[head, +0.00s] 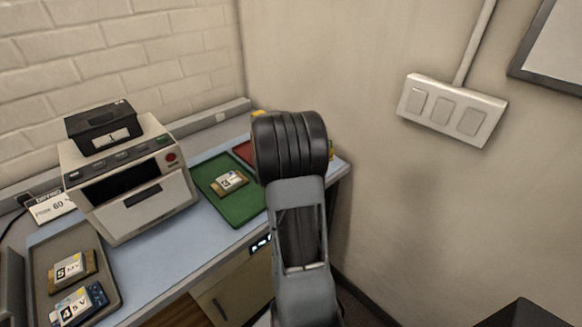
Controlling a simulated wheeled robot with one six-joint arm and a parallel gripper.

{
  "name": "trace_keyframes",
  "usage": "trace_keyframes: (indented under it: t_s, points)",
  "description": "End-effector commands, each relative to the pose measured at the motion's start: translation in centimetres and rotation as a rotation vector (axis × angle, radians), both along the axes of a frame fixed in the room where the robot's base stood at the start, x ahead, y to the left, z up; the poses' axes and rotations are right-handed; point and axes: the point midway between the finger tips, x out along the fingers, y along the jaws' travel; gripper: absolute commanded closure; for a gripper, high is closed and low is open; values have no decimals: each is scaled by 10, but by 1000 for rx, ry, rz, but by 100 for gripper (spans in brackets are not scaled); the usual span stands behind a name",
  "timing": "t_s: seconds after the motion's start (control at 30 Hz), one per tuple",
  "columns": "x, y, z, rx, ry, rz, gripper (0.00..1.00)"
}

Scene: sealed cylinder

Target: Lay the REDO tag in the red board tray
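The red board tray (243,152) shows only as a small strip at the back of the bench, left of my arm; my arm hides the rest. No tag that I can read as REDO is visible. My own dark arm stands upright in front of the bench's right end. My gripper cannot be made out behind it, nor can anything it holds. Small yellow bits show at the arm's upper left and right edges; I cannot tell what they are.
A green tray (241,208) holds a labelled board (229,182). A grey tray (110,277) at the front left holds two labelled boards. A pale machine (146,205) with a black box (98,122) on top stands between them. A wall borders the bench's right end.

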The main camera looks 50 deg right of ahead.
Motion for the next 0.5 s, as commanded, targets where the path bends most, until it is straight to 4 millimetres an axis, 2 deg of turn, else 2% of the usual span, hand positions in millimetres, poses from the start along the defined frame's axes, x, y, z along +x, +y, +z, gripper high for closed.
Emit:
trace_keyframes:
  t_s: [0.4, 0.43, 0.5]
  points:
    - [0, 0, -5, -1, -1, 0, 75]
    - [0, 0, -4, -1, -1, 0, 53]
    - [0, 0, -3, -1, -1, 0, 46]
